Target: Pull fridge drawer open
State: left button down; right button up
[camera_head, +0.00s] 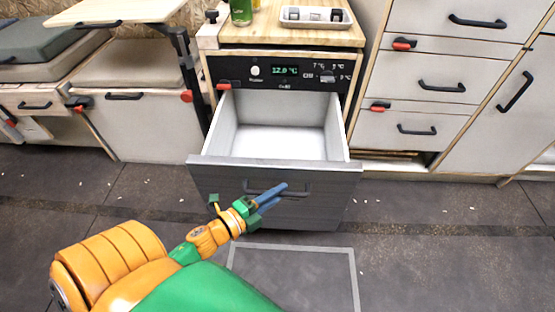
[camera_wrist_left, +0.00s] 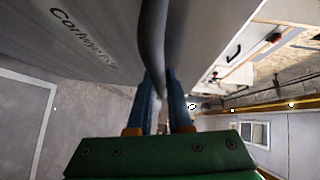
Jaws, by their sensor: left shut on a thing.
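The fridge drawer (camera_head: 222,183) stands pulled out in the head view, with its white inside showing and empty. Its grey front carries a dark bar handle (camera_head: 295,194). My left gripper (camera_head: 279,193) is at this handle with its blue fingers shut on it. In the left wrist view the handle (camera_wrist_left: 153,45) runs between the blue fingers (camera_wrist_left: 167,90), beside the grey drawer front (camera_wrist_left: 75,40). My right gripper is not in view.
The control panel (camera_head: 285,73) with a lit display is above the drawer. A wooden counter (camera_head: 270,35) holds a tray (camera_head: 315,17) and a green can (camera_head: 241,12). White cabinets with drawers (camera_head: 410,130) stand at the right. A table (camera_head: 115,12) is at the left.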

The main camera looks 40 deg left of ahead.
pick_arm(q)
jog(key=c, duration=0.8)
grip_release()
jog(key=shift+c, duration=0.2)
jog(key=p+v, duration=0.1)
jog(key=v, duration=0.6)
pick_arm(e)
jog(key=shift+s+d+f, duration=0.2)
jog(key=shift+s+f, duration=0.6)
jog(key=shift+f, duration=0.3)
pick_arm(q)
jog(key=shift+s, duration=0.15)
